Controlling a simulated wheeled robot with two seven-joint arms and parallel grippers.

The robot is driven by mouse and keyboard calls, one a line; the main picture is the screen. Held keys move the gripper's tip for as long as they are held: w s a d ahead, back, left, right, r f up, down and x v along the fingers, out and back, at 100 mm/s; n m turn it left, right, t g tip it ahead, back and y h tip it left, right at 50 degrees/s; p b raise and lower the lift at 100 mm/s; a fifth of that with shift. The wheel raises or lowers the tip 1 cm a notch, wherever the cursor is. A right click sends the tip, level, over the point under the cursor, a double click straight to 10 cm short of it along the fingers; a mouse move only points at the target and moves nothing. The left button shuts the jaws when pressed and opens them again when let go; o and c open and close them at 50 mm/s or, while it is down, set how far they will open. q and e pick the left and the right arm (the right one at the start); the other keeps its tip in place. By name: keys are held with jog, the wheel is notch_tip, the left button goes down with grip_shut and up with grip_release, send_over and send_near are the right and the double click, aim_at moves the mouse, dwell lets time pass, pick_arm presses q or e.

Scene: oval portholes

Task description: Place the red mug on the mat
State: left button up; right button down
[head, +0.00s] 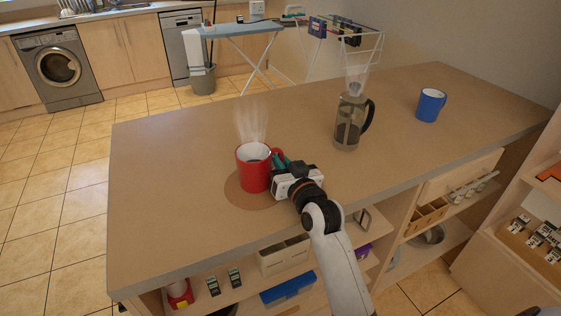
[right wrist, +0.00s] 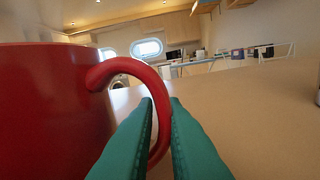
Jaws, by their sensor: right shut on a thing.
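The red mug (head: 252,170) is upright, with a dark drink inside and steam above it. It fills the left of the right wrist view (right wrist: 45,110). The round brown mat (head: 235,194) lies on the counter; the mug's base appears over it and hides part of it. I cannot tell whether the base touches the mat or hangs just above it. My right gripper (head: 281,162) is at the mug's right side, its teal fingers shut on the handle (right wrist: 162,125). My left gripper is not in view.
On the counter (head: 175,200), a glass coffee press (head: 348,125) with steam stands to the right of the mug. A blue mug (head: 430,105) stands farther right. The counter's left part is clear. Shelves with boxes (head: 285,255) lie under its front edge.

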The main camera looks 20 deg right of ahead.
jog(key=c, duration=1.9)
grip_release()
jog(key=shift+f, duration=0.1)
jog(key=shift+c, duration=0.2)
jog(key=o, duration=0.4)
jog(key=shift+o, duration=0.2)
jog(key=s, duration=1.2)
jog(key=shift+d, duration=0.15)
